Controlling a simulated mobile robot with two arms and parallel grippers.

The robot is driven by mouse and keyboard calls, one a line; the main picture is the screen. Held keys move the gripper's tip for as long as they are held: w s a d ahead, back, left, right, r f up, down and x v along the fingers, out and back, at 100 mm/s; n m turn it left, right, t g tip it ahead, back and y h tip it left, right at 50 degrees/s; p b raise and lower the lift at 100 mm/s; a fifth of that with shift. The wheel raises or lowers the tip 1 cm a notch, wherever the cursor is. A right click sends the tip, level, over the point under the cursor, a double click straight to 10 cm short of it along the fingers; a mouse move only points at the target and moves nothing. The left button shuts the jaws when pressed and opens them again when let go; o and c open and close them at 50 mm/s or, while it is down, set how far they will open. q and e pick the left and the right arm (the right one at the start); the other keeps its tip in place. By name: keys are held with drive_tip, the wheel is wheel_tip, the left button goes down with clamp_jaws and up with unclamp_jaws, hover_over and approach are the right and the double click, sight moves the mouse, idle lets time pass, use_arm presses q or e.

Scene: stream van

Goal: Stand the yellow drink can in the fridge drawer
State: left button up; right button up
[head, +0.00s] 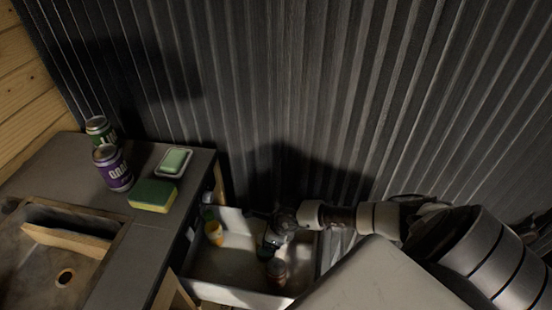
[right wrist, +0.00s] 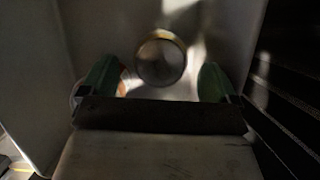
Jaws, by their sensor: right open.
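The fridge drawer (head: 235,292) is pulled out, its pale walls below the counter's right end. Inside, a yellow-orange object (head: 213,231), seemingly the yellow drink can, stands at the left with something greenish behind it. My right gripper (head: 268,247) reaches down into the drawer, to the right of it. In the right wrist view the green fingers (right wrist: 160,88) are apart and empty. A round can top with a yellowish rim (right wrist: 161,60) shows beyond the gap between them, likely the same can; its side colour is too dark to tell. My left gripper is out of view.
A reddish-brown can (head: 277,271) stands in the drawer close to my right gripper. On the counter (head: 58,160) are a purple can (head: 113,170), a green can (head: 98,129), a soap dish (head: 174,161) and a sponge (head: 153,196). A corrugated wall (head: 300,90) rises behind.

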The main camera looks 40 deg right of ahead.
drive_tip(key=v, duration=0.8)
drive_tip(key=shift+a, duration=0.1)
